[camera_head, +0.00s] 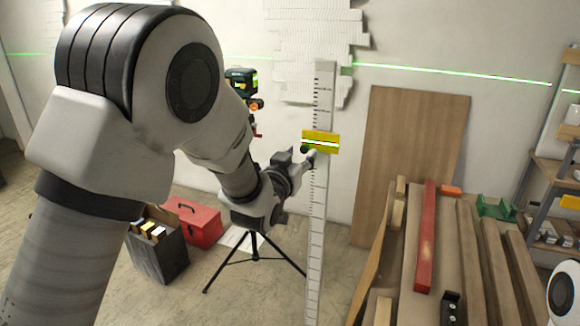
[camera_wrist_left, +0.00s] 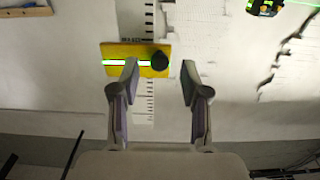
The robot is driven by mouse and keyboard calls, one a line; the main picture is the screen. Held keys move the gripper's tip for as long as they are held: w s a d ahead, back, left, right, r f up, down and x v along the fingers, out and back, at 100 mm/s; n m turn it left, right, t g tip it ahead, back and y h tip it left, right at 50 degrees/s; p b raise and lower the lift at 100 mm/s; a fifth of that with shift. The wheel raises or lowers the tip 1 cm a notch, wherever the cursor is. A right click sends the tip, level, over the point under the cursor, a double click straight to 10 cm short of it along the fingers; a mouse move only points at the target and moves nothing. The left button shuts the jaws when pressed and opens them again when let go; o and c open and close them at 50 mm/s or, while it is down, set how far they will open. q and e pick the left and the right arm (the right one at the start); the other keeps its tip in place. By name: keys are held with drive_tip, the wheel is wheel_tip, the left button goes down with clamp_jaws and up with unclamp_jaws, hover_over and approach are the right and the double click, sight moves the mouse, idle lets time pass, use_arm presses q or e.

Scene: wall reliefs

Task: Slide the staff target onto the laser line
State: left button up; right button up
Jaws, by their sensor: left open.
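The staff target is a yellow plate (camera_head: 321,142) on the upright white measuring staff (camera_head: 317,215). A bright green line crosses the plate, with a short white and red part in the left wrist view (camera_wrist_left: 115,52). A black knob (camera_wrist_left: 160,61) is at the plate's right end there. The green laser line (camera_head: 450,73) runs across the wall behind, higher in the picture. My left gripper (camera_head: 308,157) is at the plate's lower left in the head view. Its fingers (camera_wrist_left: 159,75) are open, with the knob between the tips' directions; contact cannot be told. My right gripper is out of view.
A green laser level (camera_head: 241,80) stands on a black tripod (camera_head: 253,262) behind my arm. A red toolbox (camera_head: 193,222) and a dark crate (camera_head: 160,255) are on the floor.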

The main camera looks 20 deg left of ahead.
use_arm(q)
drive_tip(key=s, duration=0.9)
drive_tip(key=shift+s, duration=0.2)
drive_tip(key=shift+a, duration=0.1)
drive_tip(key=s+a+f+n+g, duration=0.1)
drive_tip(key=s+f+g, duration=0.3)
drive_tip(key=f, duration=1.1)
drive_tip(key=s+a+f+g, duration=0.2)
drive_tip(key=s+f+g, duration=0.1)
drive_tip(key=f, duration=1.1)
drive_tip(key=s+f+g, duration=0.3)
drive_tip(key=s+f, duration=0.3)
drive_tip(key=s, duration=0.3)
drive_tip(key=s+f+g, duration=0.4)
drive_tip(key=s+f, duration=0.1)
drive_tip(key=s, duration=0.3)
drive_tip(key=s+a+f+g, duration=0.1)
drive_tip(key=s+f+g, duration=0.3)
drive_tip(key=s, duration=0.5)
wheel_tip(320, 180, down, 3)
drive_tip(key=shift+s+r+y, duration=0.2)
drive_tip(key=shift+s+y, duration=0.1)
drive_tip(key=shift+s, duration=0.05)
